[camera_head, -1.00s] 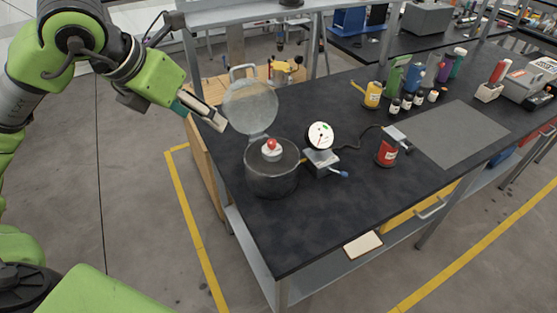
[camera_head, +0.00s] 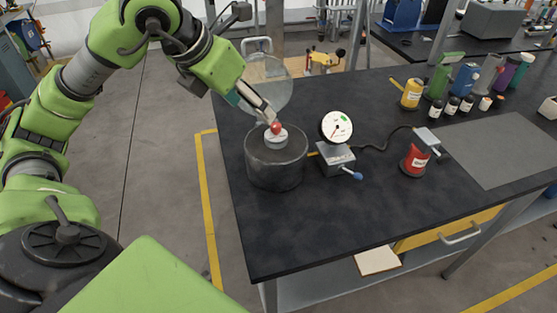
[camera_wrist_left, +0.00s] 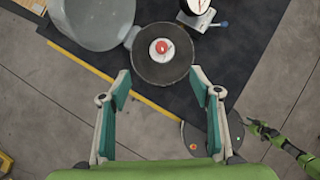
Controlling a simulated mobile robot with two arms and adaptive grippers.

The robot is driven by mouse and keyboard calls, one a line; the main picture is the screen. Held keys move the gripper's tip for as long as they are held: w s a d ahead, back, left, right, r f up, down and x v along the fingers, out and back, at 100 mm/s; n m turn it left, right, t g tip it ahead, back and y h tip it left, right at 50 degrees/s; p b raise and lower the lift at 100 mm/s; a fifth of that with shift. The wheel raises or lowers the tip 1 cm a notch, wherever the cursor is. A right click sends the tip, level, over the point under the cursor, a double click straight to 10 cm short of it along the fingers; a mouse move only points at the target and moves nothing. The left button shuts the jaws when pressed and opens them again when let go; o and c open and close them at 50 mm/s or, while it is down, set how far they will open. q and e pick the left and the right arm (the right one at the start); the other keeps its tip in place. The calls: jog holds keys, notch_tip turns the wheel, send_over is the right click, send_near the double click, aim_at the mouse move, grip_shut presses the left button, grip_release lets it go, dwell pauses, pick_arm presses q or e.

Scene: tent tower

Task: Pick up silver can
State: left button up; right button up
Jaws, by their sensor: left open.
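A round grey metal pot (camera_head: 277,165) stands near the left end of the black workbench, with a small silver-white piece topped by a red knob (camera_head: 276,128) at its centre. The pot also shows in the left wrist view (camera_wrist_left: 160,75). A grey cylindrical can (camera_head: 489,72) stands among bottles at the back right; I cannot tell which of these is the silver can. My left gripper (camera_head: 268,115) is close to the red knob in the head view. In the left wrist view (camera_wrist_left: 160,80) its fingers are apart, nothing between them. A green and black arm part at right is too small to read.
A round translucent lid (camera_head: 268,85) stands raised behind the pot. A dial gauge (camera_head: 336,127) on a grey block and a red can (camera_head: 414,160) stand to the right. Several bottles and a grey mat (camera_head: 495,150) lie farther right. The front of the bench is clear.

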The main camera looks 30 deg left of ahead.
aim_at(272, 132)
pick_arm(q)
jog(key=x, duration=0.9)
jog(key=shift+s+d+f+b, duration=0.1)
jog(key=shift+f+b, duration=0.2)
jog(key=shift+f, duration=0.15)
jog(key=p+x, duration=0.1)
jog(key=x, duration=0.3)
jog(key=shift+w+d+f, duration=0.15)
jog(key=shift+w+f, duration=0.05)
jog(key=shift+w+f+p, duration=0.25)
jog(key=shift+f+p, duration=0.05)
jog(key=shift+f, duration=0.1)
jog(key=c, duration=1.7)
jog(key=shift+o, duration=0.2)
jog(key=shift+r, duration=0.1)
pick_arm(e)
jog(key=shift+w+d+r, duration=0.15)
jog(key=shift+w+d, duration=0.2)
jog(key=shift+w, duration=0.05)
